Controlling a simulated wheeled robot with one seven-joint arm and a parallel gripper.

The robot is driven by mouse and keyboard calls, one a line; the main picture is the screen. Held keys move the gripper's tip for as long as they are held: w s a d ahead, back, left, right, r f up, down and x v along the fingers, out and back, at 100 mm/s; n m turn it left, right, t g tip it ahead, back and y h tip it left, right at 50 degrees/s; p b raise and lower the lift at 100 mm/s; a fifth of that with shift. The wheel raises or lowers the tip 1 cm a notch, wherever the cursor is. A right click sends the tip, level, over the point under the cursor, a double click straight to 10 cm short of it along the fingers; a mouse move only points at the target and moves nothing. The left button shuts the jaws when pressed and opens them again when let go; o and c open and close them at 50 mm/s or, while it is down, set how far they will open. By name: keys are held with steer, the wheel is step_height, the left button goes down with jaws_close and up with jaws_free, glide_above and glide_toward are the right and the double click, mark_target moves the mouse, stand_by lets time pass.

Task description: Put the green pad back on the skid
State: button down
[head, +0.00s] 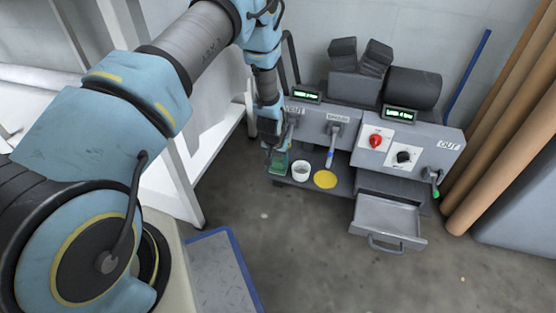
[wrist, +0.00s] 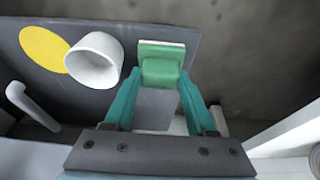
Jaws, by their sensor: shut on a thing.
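The green pad (wrist: 162,65) is a small block with a pale far edge, between the teal fingertips of my gripper (wrist: 160,84) in the wrist view. My gripper is shut on it. In the head view the pad (head: 279,168) shows at the left end of the press's low grey shelf (head: 343,186). I cannot tell whether the pad touches the shelf. No part is marked as the skid; it may be this shelf.
A white cup (head: 301,171) and a yellow disc (head: 325,179) are on the shelf, right of the pad. A lever (head: 331,145) hangs above them. An open drawer (head: 387,220) juts out at right. A blue-edged plate (head: 218,272) lies at lower left. A white frame stands left.

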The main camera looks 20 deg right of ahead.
steer(key=shift+c, duration=1.1)
jaws_free()
steer(key=shift+f, duration=0.15)
steer(key=p+v, duration=0.4)
steer(key=v, duration=0.8)
steer(key=shift+s, duration=0.15)
